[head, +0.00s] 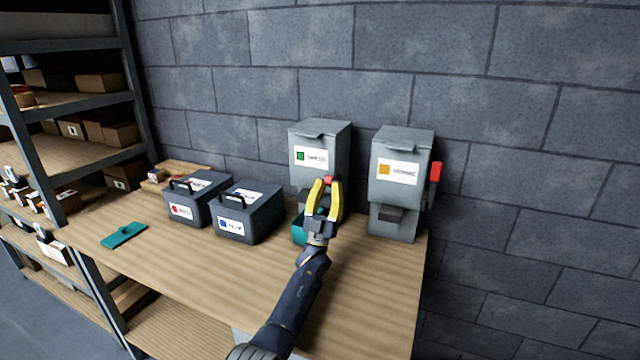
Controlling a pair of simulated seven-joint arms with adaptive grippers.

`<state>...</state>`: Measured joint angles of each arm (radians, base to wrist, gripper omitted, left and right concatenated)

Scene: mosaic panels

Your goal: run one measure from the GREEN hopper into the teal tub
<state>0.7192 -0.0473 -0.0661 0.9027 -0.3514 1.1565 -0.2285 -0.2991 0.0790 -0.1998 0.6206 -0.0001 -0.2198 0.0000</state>
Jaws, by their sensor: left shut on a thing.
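The green hopper (334,136) is a grey box with a green-marked label, standing at the back of the bench against the wall. My left gripper (327,186), with yellow fingers, is in front of its lower right part. It is shut on the hopper's red lever (330,180), of which only a small part shows between the fingertips. The teal tub (298,229) stands below the hopper's front, mostly hidden behind my gripper. Its contents cannot be seen. My right gripper is not in view.
A second hopper (399,160) with an orange-marked label and a raised red lever (436,172) stands to the right. Two dark lidded boxes, one red-marked (186,210) and one blue-marked (235,226), stand left. A teal lid (124,235) lies on the bench (190,265). Shelving (60,155) is at far left.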

